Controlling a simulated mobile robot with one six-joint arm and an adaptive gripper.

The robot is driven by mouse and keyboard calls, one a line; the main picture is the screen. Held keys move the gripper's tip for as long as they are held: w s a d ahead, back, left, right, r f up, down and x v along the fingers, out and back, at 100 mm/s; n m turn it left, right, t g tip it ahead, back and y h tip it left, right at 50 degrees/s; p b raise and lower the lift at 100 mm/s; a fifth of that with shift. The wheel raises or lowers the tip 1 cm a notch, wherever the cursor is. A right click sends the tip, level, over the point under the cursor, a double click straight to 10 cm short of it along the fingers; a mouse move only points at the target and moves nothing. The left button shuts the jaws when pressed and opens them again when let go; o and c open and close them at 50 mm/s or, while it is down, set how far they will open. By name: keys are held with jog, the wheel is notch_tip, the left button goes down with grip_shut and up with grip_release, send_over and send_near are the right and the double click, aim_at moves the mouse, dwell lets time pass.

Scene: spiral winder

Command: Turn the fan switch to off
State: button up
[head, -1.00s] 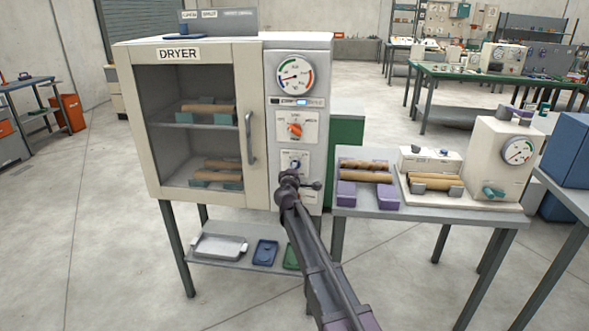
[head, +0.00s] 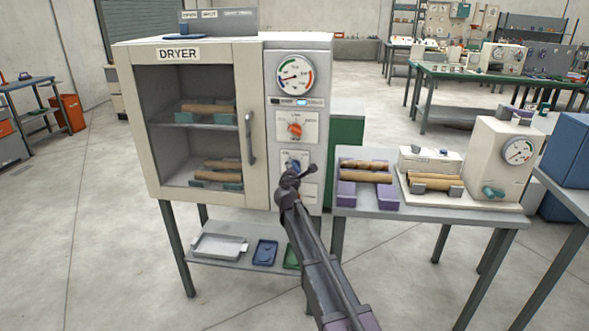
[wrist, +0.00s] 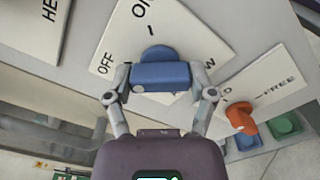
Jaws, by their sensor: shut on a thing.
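A blue switch knob (wrist: 160,75) sits on a white plate (wrist: 197,42) in the wrist view. The plate reads OFF on the left and what looks like ON at the top; the word on the right is partly covered. My gripper (wrist: 160,95) is shut on the knob, one fingertip at each end of it. In the head view the knob (head: 294,163) shows just above my gripper (head: 290,178), on the dryer's (head: 299,80) right panel. Which label the knob points at cannot be told. The word FAN is not readable.
An orange knob (head: 295,129) is above the blue one, under a round gauge (head: 295,75). Another orange knob (wrist: 241,118), beside the word FREE, is close to my gripper's right finger. The side table (head: 432,212) with rolls stands right of the dryer.

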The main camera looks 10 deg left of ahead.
jog(key=shift+w, duration=0.1)
dwell(0.4)
jog(key=o, duration=1.1)
jog(key=shift+c, duration=0.2)
jog(key=shift+s, duration=0.25)
jog(key=s, duration=1.1)
jog(key=shift+s+a, duration=0.25)
jog(key=shift+s, duration=0.1)
